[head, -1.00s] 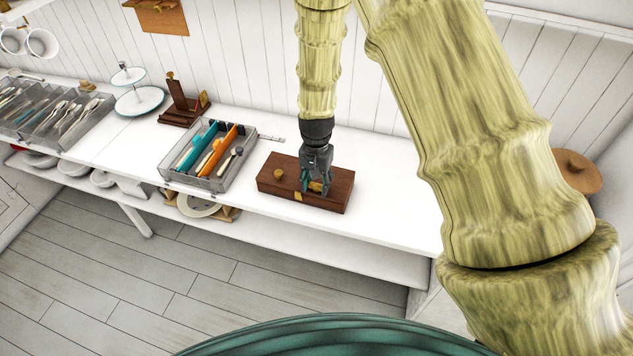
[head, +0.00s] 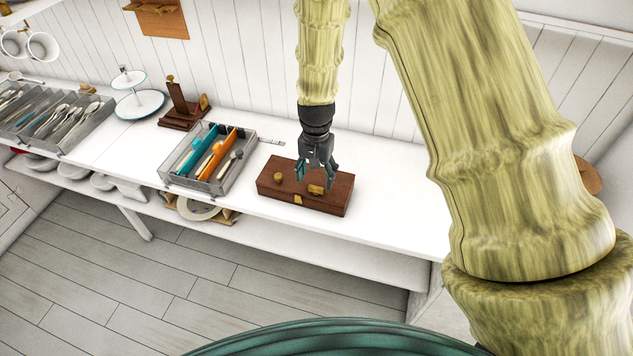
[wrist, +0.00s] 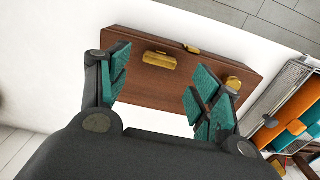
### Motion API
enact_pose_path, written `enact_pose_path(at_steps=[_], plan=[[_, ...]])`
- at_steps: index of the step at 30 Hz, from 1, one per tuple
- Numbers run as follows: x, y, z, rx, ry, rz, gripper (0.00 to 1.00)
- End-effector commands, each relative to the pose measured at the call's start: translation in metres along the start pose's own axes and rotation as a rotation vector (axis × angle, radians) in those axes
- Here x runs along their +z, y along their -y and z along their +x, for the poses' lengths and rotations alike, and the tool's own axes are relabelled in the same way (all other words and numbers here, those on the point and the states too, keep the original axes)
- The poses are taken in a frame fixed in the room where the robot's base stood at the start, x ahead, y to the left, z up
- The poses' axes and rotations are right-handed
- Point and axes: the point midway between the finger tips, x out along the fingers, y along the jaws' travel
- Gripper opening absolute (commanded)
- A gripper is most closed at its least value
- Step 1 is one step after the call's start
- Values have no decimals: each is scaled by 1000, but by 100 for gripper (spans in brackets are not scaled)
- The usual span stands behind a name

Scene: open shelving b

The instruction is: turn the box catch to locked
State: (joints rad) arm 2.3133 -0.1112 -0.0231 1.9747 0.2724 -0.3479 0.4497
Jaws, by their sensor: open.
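The brown wooden box (head: 330,203) lies on the white counter. It carries a brass bar-shaped catch (head: 316,190), a round brass knob (head: 279,177) and a small brass plate (head: 298,198) on its front edge. In the wrist view the catch (wrist: 160,61) lies along the length of the box (wrist: 190,95), with the knob (wrist: 233,82) further right. My gripper (head: 316,181) is open and empty, above the back part of the box. The teal finger pads (wrist: 160,92) are spread apart, and the catch shows beyond them, apart from both. I cannot read any lock marking.
A clear tray (head: 226,183) with teal and orange utensils stands left of the box. Further left are a dark wooden stand (head: 184,112), a tiered plate stand (head: 139,103) and a cutlery tray (head: 75,140). The counter (head: 400,205) right of the box is clear.

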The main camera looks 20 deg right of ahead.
Motion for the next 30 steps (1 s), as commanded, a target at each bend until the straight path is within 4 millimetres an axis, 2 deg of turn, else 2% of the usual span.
enact_pose_path(at_steps=[6,13,19,30], plan=[[-1,0,-35,-2,-2,0,64],[0,0,-62,-1,-1,0,64],[0,-1,-71,0,1,1,64],[0,0,-72,0,0,1,64]])
